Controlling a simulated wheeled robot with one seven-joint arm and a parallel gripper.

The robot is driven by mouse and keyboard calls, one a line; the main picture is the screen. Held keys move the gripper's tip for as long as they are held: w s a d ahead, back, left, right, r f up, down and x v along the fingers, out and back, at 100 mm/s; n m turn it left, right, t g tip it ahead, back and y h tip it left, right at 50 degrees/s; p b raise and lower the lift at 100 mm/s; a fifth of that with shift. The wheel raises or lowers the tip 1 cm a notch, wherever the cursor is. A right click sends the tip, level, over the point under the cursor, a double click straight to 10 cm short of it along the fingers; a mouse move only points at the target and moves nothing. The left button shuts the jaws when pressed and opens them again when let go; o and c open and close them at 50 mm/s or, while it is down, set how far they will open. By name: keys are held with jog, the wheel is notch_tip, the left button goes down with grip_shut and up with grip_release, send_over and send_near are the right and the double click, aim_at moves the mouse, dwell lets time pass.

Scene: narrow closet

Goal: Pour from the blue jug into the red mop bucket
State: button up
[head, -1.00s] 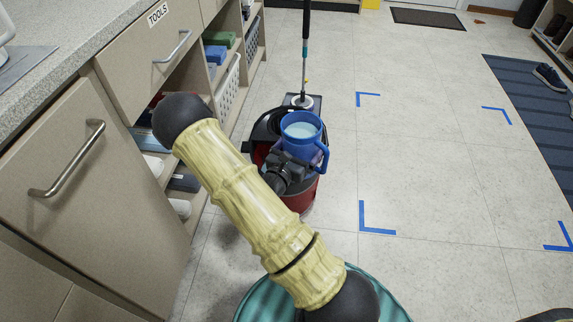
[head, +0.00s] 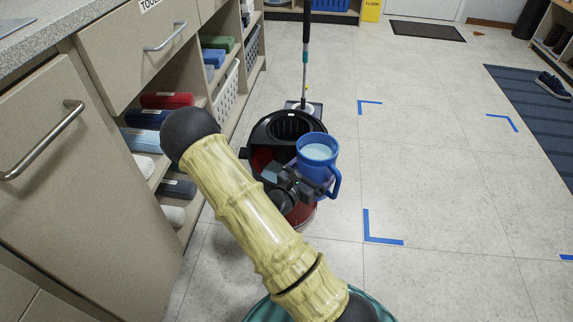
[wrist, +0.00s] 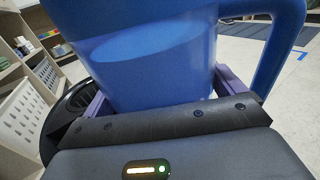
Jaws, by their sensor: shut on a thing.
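The blue jug (head: 318,160) is upright, with pale liquid showing inside its open top and its handle on the right. My gripper (head: 308,184) is shut on the jug's body. In the wrist view the jug (wrist: 150,60) fills the middle between the fingers of my gripper (wrist: 170,98). The red mop bucket (head: 262,160) stands on the floor with a black wringer (head: 290,128) at its far side. The jug is over the bucket's right side in the head view and hides part of it. My arm hides the bucket's near left part.
A mop (head: 305,60) stands behind the bucket. Blue tape corners (head: 380,232) mark clear floor on the right, beside a dark blue mat (head: 540,110).

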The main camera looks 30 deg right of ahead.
jog(key=shift+r+n+p, duration=0.2)
jog(key=shift+n+p, duration=0.1)
jog(key=shift+n, duration=0.1)
jog(key=shift+w+f+n+y+p, duration=0.1)
jog(key=shift+w+n+y+p, duration=0.1)
jog(key=shift+n+y+p, duration=0.3)
jog(key=shift+w+a+f+n+g+b, duration=0.1)
jog(key=shift+w+f+n+g+b, duration=0.1)
jog(key=shift+f+n, duration=0.3)
jog(key=shift+w+f+n+g+b, duration=0.1)
jog(key=shift+f+n+g+b, duration=0.1)
jog(key=shift+f+n, duration=0.25)
jog(key=shift+n, duration=0.25)
jog(key=shift+w+a+n+p, duration=0.1)
jog(key=shift+w+n+p, duration=0.2)
jog(key=shift+n+p, duration=0.1)
jog(key=shift+d+g, duration=0.3)
jog(key=shift+g, duration=0.1)
